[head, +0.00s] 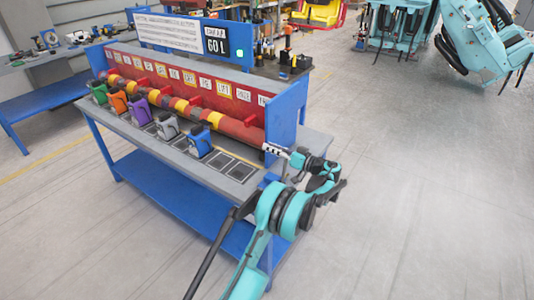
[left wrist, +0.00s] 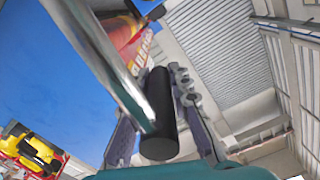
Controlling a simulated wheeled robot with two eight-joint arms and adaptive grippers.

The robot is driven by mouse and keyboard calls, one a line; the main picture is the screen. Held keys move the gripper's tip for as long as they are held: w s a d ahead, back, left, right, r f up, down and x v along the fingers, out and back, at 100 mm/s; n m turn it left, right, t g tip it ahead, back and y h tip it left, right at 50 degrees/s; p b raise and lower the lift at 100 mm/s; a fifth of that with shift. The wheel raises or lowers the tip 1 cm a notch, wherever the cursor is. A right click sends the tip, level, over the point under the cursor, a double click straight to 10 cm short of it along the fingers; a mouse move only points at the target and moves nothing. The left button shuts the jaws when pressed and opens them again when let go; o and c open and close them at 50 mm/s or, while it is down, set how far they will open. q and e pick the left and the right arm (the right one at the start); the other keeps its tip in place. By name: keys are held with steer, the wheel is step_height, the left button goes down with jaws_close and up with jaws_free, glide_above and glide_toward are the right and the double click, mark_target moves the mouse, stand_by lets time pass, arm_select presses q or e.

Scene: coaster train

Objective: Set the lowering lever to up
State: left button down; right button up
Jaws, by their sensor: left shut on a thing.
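A black cylindrical grip (left wrist: 159,122) stands between the fingers of my left gripper in the left wrist view. A grey metal bar (left wrist: 95,55) runs diagonally beside it from the upper left; this looks like the lowering lever. My left gripper (left wrist: 158,100) is shut on the black grip. In the head view, my left gripper (head: 284,153) is at the right end of the blue workbench (head: 170,190), beside the end panel. My right gripper is not in view.
A red and yellow segmented cylinder (head: 238,128) lies along the bench. Several coloured blocks, including an orange one (head: 118,101) and a blue one (head: 200,141), stand in front of it. Teal machines (head: 400,25) stand at the upper right. The floor (head: 420,200) to the right is clear.

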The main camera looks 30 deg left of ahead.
arm_select(q)
steer(key=shift+w+d+f+m, duration=0.1)
steer(key=shift+w+f+m, duration=0.1)
steer(key=shift+w, duration=0.5)
steer(key=shift+w+f+m, duration=0.2)
steer(key=shift+w, duration=0.45)
steer(key=c, duration=1.4)
jaws_free()
steer(key=shift+w+f, duration=0.1)
steer(key=shift+o, duration=0.2)
steer(key=s+d, duration=0.1)
steer(key=d, duration=1.1)
